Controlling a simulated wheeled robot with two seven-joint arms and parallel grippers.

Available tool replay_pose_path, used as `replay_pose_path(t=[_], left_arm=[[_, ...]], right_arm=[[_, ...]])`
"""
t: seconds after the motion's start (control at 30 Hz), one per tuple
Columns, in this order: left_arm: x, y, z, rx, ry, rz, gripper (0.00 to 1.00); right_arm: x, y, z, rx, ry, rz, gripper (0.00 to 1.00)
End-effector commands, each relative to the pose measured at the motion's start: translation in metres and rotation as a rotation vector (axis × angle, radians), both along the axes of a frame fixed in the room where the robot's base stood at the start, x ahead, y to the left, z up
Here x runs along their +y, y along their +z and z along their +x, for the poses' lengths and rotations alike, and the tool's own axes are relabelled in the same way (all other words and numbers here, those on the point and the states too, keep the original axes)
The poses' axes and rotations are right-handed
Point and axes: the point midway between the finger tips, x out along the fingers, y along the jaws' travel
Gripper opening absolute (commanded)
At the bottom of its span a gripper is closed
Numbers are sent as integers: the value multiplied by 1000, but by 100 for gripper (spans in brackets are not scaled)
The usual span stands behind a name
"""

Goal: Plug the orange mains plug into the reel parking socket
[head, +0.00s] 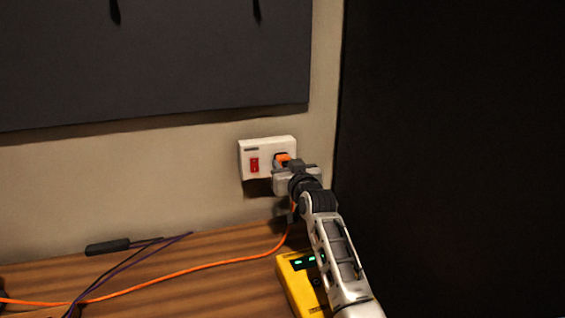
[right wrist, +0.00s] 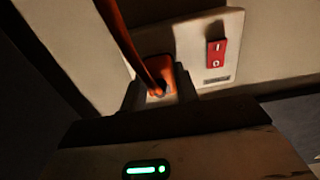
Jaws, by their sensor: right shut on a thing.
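The orange mains plug (head: 283,157) is at the right side of a white wall socket plate (head: 265,142). It also shows in the right wrist view (right wrist: 158,68) against the plate, with its cable (right wrist: 122,38) crossing in front. My right gripper (head: 286,164) is shut on the plug, one finger on each side in the right wrist view. The fingers and plug body hide the contact, so I cannot tell how deep the plug sits. No socket on a reel can be made out. My left gripper is out of view.
A red switch (head: 254,165) is on the plate's left half. The orange cable (head: 190,270) runs left across the wooden desk (head: 220,292). A yellow box (head: 292,280) stands under my right arm. A dark panel (head: 450,150) rises close on the right.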

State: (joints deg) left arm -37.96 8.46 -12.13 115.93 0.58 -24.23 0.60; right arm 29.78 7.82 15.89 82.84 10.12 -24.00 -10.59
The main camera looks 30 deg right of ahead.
Motion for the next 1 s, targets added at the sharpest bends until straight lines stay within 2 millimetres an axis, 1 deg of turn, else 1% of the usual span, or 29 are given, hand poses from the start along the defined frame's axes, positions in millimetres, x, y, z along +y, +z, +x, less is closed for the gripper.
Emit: replay_pose_path(t=[0.1, 0.9, 1.0], left_arm=[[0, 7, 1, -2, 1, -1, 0], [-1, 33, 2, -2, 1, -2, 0], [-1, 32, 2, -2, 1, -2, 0]], right_arm=[[1, 2, -5, -1, 0, 0, 0], [9, 2, -36, -1, 0, 1, 0], [10, 1, -40, -3, 0, 1, 0]])
